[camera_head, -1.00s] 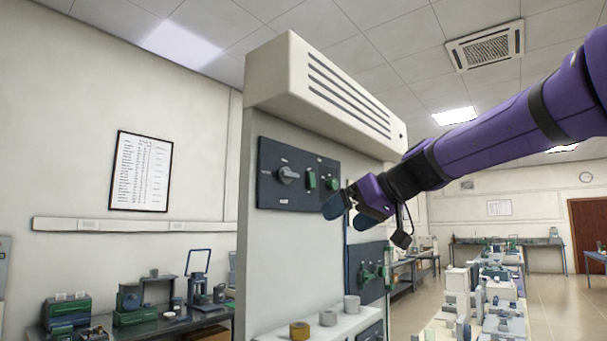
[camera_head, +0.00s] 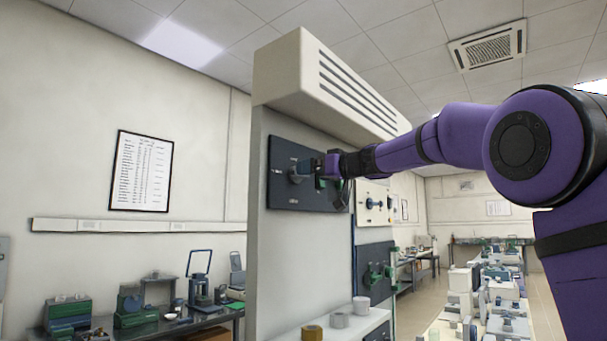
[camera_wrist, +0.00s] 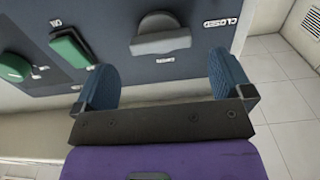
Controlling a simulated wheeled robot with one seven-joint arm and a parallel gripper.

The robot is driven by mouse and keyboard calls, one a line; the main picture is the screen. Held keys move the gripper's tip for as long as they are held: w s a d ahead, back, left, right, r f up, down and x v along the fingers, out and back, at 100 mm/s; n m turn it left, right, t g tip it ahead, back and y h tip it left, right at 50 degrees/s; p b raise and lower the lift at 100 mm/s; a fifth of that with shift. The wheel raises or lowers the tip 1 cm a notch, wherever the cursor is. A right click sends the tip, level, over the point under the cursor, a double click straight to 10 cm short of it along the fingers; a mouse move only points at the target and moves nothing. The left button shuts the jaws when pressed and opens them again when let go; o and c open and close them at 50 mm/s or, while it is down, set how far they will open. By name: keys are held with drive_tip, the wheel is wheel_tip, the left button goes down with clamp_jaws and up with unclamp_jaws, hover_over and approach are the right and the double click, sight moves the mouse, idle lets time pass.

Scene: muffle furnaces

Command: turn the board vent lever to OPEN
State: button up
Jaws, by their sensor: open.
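The vent lever is a grey knob with a raised grip (camera_wrist: 160,36) on a dark wall panel (camera_head: 288,200). In the head view the lever (camera_head: 296,172) is partly covered by my gripper (camera_head: 312,166). In the wrist view my gripper (camera_wrist: 162,66) is open, with its two blue fingers to either side and the lever ahead of the gap. The fingers appear apart from the lever.
A vented white hood (camera_head: 340,90) overhangs the panel. A shelf below holds a brass weight (camera_head: 312,333) and grey ones (camera_head: 340,320).

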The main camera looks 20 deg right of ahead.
drive_tip(key=shift+x, duration=2.05)
drive_tip(key=c, duration=0.9)
